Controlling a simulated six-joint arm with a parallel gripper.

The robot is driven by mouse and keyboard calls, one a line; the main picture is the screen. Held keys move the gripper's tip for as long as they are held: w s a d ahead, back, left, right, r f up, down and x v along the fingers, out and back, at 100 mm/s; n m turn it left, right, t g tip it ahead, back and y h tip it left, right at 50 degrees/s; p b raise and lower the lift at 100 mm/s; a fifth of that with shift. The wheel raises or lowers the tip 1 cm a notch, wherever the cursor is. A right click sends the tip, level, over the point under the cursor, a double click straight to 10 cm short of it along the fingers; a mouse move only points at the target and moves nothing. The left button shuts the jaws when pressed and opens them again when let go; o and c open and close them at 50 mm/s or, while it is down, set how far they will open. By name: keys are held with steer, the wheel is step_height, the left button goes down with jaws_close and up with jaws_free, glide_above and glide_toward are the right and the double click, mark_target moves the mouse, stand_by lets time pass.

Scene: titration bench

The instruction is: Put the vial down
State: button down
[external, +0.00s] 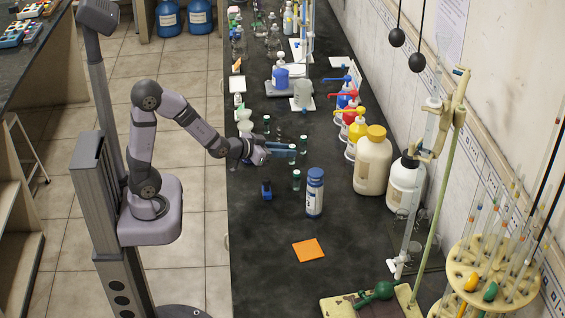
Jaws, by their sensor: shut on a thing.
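My gripper (287,150) reaches over the dark bench from the left, its fingers pointing right. It is shut on a small dark vial (291,159), mostly hidden by the fingers. I cannot tell whether the vial's base touches the bench. Another small green-capped vial (296,181) stands upright just in front of the gripper. A similar vial (303,144) stands just beyond the fingertips to the right.
A blue-capped bottle (315,192) and a small blue bottle (267,190) stand nearer. An orange square (308,250) lies on bare bench (270,260). Large jugs (372,162) and pump bottles stand right. A burette stand (440,190) and tube rack (490,275) fill the front right.

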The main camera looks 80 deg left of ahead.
steer(key=p, duration=0.2)
steer(key=w+p, duration=0.1)
steer(key=p, duration=0.1)
steer(key=shift+w+a+r, duration=0.2)
steer(key=shift+a+r, duration=0.05)
steer(key=shift+a, duration=0.05)
steer(key=w+a+p, duration=0.1)
steer(key=w+a, duration=0.1)
steer(key=w, duration=0.5)
steer(key=w+a+p, duration=0.2)
steer(key=w+a, duration=0.1)
steer(key=w, duration=0.4)
steer(key=shift+a+f, duration=0.35)
steer(key=shift+f+p, duration=0.6)
steer(key=shift+f, duration=1.1)
steer(key=shift+f, duration=0.1)
